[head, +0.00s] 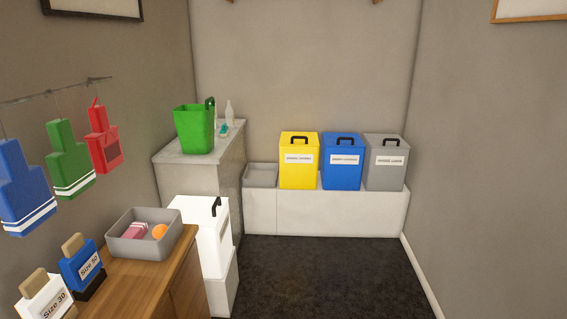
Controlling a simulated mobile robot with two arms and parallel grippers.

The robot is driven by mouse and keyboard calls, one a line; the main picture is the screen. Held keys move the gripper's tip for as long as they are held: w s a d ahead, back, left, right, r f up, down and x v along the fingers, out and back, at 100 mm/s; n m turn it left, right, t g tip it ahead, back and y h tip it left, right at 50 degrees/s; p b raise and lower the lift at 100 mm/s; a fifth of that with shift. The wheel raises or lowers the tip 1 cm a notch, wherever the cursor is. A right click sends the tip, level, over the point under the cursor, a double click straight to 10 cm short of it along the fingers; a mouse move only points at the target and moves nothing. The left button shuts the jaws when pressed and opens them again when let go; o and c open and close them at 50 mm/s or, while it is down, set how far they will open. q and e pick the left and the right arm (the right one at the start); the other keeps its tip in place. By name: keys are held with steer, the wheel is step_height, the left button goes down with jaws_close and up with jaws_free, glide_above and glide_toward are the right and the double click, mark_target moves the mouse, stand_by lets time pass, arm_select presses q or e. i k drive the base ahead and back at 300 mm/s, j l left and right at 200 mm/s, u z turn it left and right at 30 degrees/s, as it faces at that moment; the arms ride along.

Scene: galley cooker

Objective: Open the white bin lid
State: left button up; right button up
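The white bin (212,248) stands on a white block on the floor, between the wooden counter and the grey-topped cabinet. Its lid (192,210) is on top and looks shut, with a black handle (216,206) near its right edge. Part of the bin's left side is hidden by the wooden counter. Neither of my grippers shows in the head view.
A wooden counter (150,282) with a grey tray (121,246) is at front left. Yellow (299,172), blue (342,174) and grey (385,176) bins stand on a white ledge behind. A green bin (193,130) tops the cabinet. Dark floor (330,280) is clear.

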mark_target(203, 211)
steer(key=i+l+u, duration=0.15)
steer(key=i+u, duration=0.2)
steer(key=i, duration=0.3)
steer(key=i+l+u, duration=0.4)
steer(key=i, duration=0.25)
steer(key=i+l+u, duration=0.35)
steer(key=i+l, duration=0.15)
steer(key=i, duration=0.15)
